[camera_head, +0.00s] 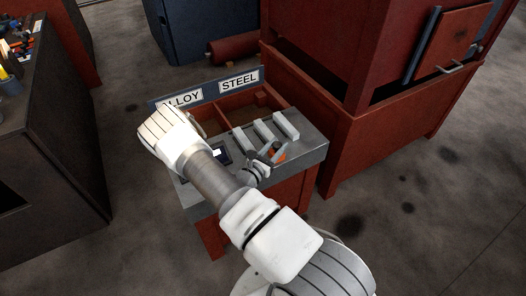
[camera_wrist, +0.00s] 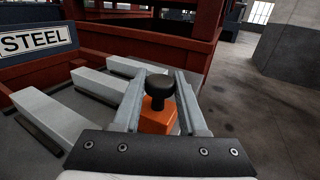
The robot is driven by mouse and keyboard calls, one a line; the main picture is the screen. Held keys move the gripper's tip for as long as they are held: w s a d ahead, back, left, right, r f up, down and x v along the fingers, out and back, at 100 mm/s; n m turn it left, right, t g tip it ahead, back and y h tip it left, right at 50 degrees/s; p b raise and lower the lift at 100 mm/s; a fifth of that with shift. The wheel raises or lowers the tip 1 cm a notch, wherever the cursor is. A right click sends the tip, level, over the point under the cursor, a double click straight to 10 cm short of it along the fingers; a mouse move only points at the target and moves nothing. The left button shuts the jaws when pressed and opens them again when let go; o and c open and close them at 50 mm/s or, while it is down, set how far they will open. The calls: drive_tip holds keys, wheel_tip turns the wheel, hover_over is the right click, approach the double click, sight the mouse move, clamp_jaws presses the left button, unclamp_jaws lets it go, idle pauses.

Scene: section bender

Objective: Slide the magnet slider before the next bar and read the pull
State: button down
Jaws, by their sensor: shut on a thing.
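The magnet slider is an orange block (camera_wrist: 157,116) with a black knob (camera_wrist: 160,86) on top. My gripper (camera_wrist: 158,78) is shut on the knob, one finger on each side. In the head view the orange slider (camera_head: 280,155) shows beside my gripper (camera_head: 270,152), near the front ends of the bars. Three pale grey bars lie side by side: a left bar (camera_head: 243,140), a middle bar (camera_head: 264,131) and a right bar (camera_head: 287,125). I cannot tell which bar the slider faces exactly. A small display (camera_head: 217,153) is partly behind my arm; its reading is not legible.
Red bins behind the bars carry the signs STEEL (camera_head: 239,83) and ALLOY (camera_head: 183,99), the latter partly covered by my arm. A big red machine (camera_head: 335,60) stands close at the right. A dark bench (camera_head: 50,150) with tools is at the left. Floor is free at the front right.

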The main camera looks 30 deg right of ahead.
drive_tip(key=shift+d, duration=1)
drive_tip(key=shift+c, duration=2.2)
unclamp_jaws()
drive_tip(key=p+v, duration=0.2)
drive_tip(key=v, duration=1.5)
drive_tip(key=shift+a+p, duration=0.25)
drive_tip(key=shift+p, duration=0.1)
drive_tip(key=shift+f, duration=0.1)
